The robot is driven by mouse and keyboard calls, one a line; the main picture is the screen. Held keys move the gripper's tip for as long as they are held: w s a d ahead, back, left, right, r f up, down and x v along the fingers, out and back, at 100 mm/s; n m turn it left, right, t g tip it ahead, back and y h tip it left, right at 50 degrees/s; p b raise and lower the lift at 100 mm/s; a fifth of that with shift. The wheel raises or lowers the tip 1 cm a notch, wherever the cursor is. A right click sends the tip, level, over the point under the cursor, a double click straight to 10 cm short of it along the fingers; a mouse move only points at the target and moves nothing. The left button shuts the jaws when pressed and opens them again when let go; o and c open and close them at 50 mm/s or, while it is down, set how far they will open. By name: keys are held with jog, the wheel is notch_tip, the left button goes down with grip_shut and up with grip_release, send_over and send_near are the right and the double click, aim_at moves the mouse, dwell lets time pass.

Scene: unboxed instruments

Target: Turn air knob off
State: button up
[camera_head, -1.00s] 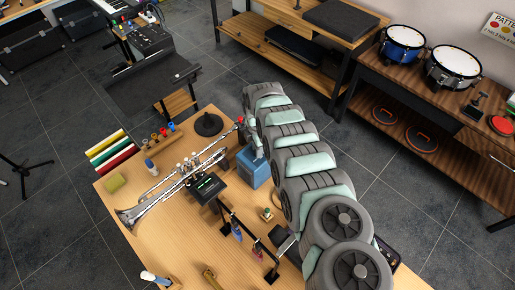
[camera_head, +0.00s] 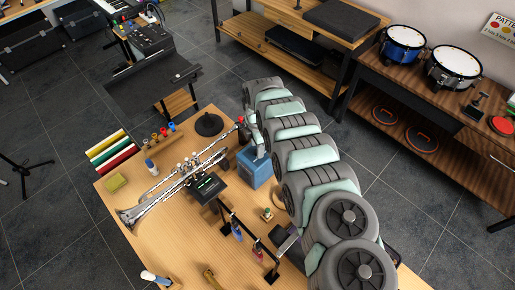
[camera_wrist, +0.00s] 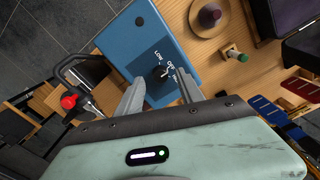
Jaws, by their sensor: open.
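A blue box (camera_head: 254,168) stands on the wooden table, to the right of the trumpet. In the wrist view, the blue box (camera_wrist: 150,40) carries a small black knob (camera_wrist: 160,71) with white lettering around it, including LOW; the other words are partly unclear. My gripper (camera_wrist: 160,92) is open, with one grey finger on each side below the knob in the picture. I cannot tell whether either finger touches it. In the head view, my gripper (camera_head: 257,141) is just above the box and the knob is hidden.
A silver trumpet (camera_head: 172,184) lies across the table, left of the box. A red-tipped metal part (camera_wrist: 69,102) is near my left finger.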

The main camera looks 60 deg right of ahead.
notch_tip(320, 180, up, 9)
jog(key=shift+r+b, duration=0.2)
jog(key=shift+b, duration=0.15)
jog(key=shift+s, duration=0.1)
dwell(0.6)
